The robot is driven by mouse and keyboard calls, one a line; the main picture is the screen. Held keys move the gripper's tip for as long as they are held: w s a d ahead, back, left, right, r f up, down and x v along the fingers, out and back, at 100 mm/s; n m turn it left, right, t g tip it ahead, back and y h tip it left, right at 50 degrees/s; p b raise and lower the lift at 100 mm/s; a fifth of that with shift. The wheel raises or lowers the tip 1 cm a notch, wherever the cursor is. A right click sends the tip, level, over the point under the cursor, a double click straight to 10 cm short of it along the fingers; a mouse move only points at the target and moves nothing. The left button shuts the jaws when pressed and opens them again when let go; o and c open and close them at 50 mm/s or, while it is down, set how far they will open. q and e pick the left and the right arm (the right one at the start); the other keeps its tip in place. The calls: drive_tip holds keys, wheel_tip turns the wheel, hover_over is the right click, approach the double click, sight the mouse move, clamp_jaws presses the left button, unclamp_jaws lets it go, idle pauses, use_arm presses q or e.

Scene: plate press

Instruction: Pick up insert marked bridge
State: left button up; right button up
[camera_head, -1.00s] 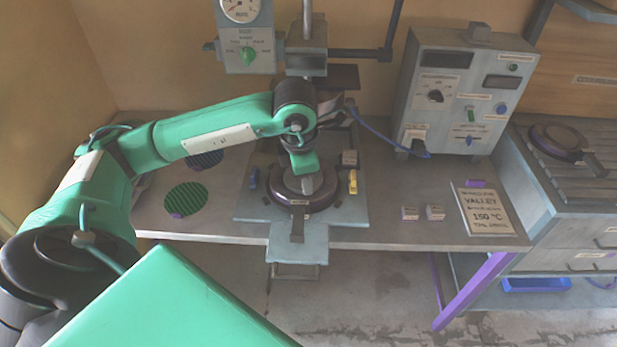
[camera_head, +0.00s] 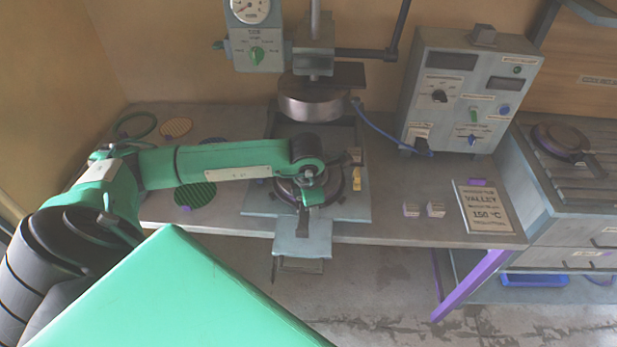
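My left gripper (camera_head: 305,205) hangs over the dark round mould (camera_head: 337,194) on the press base, left of these blocks. Its fingers are small and dark against the mould, and their opening cannot be made out. The arm hides part of the mould. My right gripper is not in view.
The press head (camera_head: 310,103) hangs behind the arm. A control box (camera_head: 465,95) stands at the back right. A sign (camera_head: 487,212) reading VALLEY and 150 °C lies right of the blocks. Green (camera_head: 194,195) and tan (camera_head: 175,127) ribbed discs lie on the left.

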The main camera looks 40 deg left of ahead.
use_arm(q)
clamp_jaws()
idle(1.4)
